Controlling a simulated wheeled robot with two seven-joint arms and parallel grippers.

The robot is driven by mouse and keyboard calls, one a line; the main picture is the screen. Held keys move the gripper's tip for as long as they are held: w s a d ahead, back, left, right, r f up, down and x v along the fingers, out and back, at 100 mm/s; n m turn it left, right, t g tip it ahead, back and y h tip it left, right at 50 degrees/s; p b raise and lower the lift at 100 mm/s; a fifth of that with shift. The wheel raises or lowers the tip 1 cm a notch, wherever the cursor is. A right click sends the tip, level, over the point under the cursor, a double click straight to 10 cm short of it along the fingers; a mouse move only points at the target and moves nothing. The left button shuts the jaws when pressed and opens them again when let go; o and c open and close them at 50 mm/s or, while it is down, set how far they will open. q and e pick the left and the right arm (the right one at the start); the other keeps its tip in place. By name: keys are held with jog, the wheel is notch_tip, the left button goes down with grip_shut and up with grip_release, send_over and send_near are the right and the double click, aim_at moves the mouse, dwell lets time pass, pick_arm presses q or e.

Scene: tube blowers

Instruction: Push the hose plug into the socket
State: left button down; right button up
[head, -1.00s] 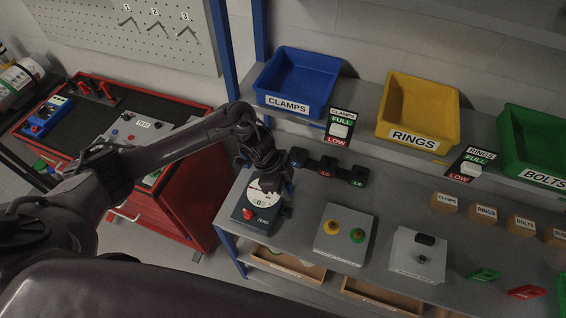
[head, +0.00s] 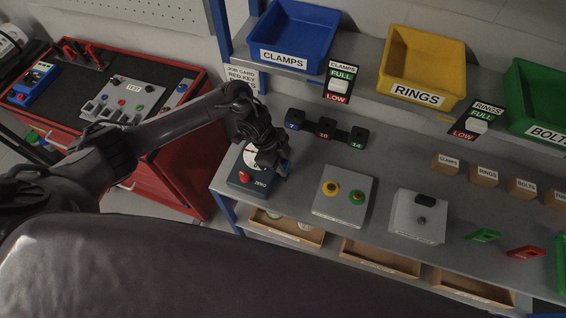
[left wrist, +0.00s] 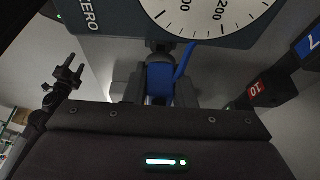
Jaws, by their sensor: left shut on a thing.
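The gauge box (head: 243,185) with a white dial, a red button and the word ZERO stands at the left end of the bench. My left gripper (head: 277,166) is at its right side. In the left wrist view, my left gripper (left wrist: 159,88) is shut on the blue hose plug (left wrist: 158,82). A blue hose (left wrist: 186,60) runs up beside it. The plug lines up with a dark round fitting (left wrist: 158,46) at the edge of the gauge box (left wrist: 205,38). I cannot tell how deep the plug sits there. My right gripper seems to show small and dark (left wrist: 68,74) at the left.
Dark blocks (head: 326,129) marked 7, 10 and 14 stand just behind my left gripper. A grey box with yellow and green buttons (head: 343,208) and another grey box (head: 418,226) stand to the right. Bins (head: 424,94) line the shelf above.

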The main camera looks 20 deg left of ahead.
pick_arm(q)
jog(key=shift+a, duration=0.15)
dwell(0.7)
jog(key=shift+p, duration=0.3)
dwell(0.7)
jog(key=shift+f+b, duration=0.65)
jog(key=shift+f, duration=0.15)
dwell(0.6)
jog(key=c, duration=1.1)
grip_release()
jog(key=shift+r, duration=0.1)
jog(key=b+v, duration=0.1)
jog(key=v, duration=0.6)
jog(key=shift+a+r, duration=0.1)
jog(key=shift+r, duration=0.2)
